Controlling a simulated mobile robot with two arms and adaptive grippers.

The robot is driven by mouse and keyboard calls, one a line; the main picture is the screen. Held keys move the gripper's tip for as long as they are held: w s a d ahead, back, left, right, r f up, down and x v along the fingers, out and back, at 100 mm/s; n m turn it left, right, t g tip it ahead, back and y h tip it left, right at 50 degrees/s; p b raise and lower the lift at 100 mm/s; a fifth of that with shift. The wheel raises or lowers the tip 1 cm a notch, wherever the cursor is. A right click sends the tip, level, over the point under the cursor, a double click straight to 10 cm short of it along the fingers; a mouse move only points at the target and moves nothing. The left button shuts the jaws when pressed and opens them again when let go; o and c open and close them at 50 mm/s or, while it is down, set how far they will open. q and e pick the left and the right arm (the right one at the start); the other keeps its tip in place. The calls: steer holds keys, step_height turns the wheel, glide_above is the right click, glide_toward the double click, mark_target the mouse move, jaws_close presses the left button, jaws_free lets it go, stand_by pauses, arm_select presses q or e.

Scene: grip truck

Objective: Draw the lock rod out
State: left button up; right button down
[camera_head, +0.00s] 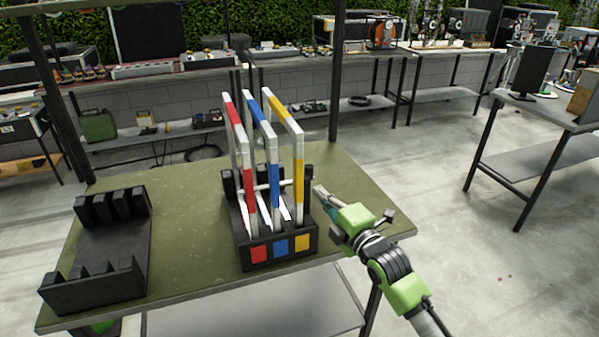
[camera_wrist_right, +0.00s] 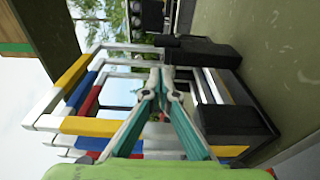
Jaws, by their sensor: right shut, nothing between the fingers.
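A black rack (camera_head: 282,258) on the table holds three upright frames: red-and-white (camera_head: 237,140), blue-and-white (camera_head: 262,122) and yellow-and-white (camera_head: 299,165). A thin pale rod (camera_head: 268,186) appears to run crosswise through the frames low down; its ends are not clear. My right gripper (camera_head: 319,191) is just right of the yellow frame, pointing toward the rack. In the right wrist view its fingers (camera_wrist_right: 160,82) are shut together and empty, with the frames beyond them. I cannot tell whether the fingertips touch anything. My left gripper is not in view.
An empty black slotted rack (camera_head: 103,248) stands at the left on the green table (camera_head: 190,215). The table is clear between the racks. A dark post (camera_head: 336,80) rises at the far edge. Benches with equipment stand along the back.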

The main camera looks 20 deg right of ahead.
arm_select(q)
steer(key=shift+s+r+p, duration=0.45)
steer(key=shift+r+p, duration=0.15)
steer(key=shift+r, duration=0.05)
arm_select(e)
steer(key=w, duration=0.3)
steer(key=w+a, duration=0.1)
steer(key=w, duration=0.5)
steer(key=shift+w+a+r, duration=0.1)
steer(key=shift+w+a, duration=0.15)
steer(key=shift+a, duration=0.1)
